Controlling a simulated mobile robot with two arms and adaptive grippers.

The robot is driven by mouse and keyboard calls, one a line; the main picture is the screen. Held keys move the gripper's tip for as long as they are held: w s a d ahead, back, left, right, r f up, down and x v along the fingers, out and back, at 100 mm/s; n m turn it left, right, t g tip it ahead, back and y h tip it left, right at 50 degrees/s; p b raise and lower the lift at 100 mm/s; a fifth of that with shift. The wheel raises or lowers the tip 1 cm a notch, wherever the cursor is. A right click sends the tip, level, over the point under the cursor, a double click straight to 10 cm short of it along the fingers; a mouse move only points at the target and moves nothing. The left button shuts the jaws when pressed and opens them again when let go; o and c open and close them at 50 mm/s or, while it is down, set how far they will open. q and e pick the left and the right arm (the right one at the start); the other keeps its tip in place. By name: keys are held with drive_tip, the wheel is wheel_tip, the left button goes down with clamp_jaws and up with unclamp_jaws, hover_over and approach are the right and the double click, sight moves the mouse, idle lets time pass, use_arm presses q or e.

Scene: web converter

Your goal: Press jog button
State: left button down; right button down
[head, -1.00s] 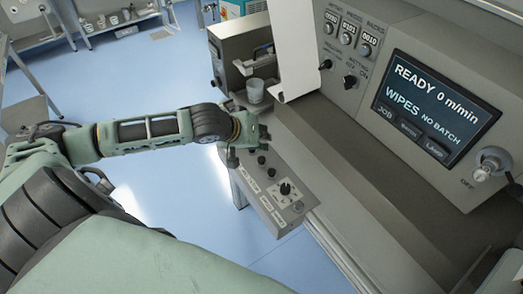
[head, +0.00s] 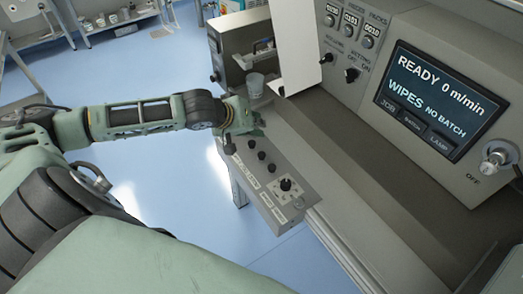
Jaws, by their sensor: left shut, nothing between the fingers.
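A small grey control box (head: 262,205) juts out at the front of the machine in the head view. On its top are several dark round buttons (head: 262,155) in a row and a black knob (head: 286,184) on a pale plate. Their labels are too small to read, so I cannot tell which is the jog button. My left gripper (head: 240,138) is shut and empty. It hangs at the far end of the box, beside the row of buttons, and hides that end. Whether it touches a button cannot be told. My right gripper is not in view.
The machine's display (head: 432,100) reads READY 0 m/min, WIPES, NO BATCH. A white cup (head: 255,86) stands behind my gripper, near a metal housing (head: 238,50). Blue floor (head: 180,180) is open at the left.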

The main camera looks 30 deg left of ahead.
use_arm(q)
drive_tip(key=b, duration=0.5)
hover_over(262, 156)
drive_tip(key=w+a, duration=0.1)
drive_tip(key=a, duration=0.1)
wheel_tip(262, 156, down, 5)
drive_tip(key=shift+w+a+f, duration=0.1)
drive_tip(key=shift+w+a, duration=0.05)
drive_tip(key=shift+f, duration=0.75)
drive_tip(key=shift+f, duration=0.1)
drive_tip(key=shift+f, duration=0.3)
